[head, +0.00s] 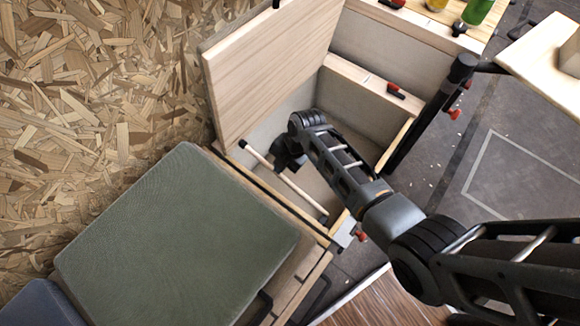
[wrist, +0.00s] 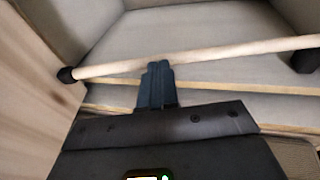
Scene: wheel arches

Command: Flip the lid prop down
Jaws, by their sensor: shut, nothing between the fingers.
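The lid prop is a pale wooden rod (head: 288,181) with black ends, slanting across the open box in the head view. In the wrist view the rod (wrist: 200,54) crosses the picture, with a black tip at the left and a black fitting at the right. The raised wooden lid (head: 265,68) stands open behind the box. My gripper (wrist: 158,66) is shut and empty, its fingertips at or just beside the rod's near side; I cannot tell whether they touch. In the head view my wrist (head: 290,155) hides the fingertips.
The box's interior (head: 300,110) is open below the lid. A green cushion (head: 180,235) lies to the left of the box. A red-and-black clamp (head: 396,91) sits on the box's far divider. A black post (head: 430,115) stands at the right. A chipboard wall rises at the left.

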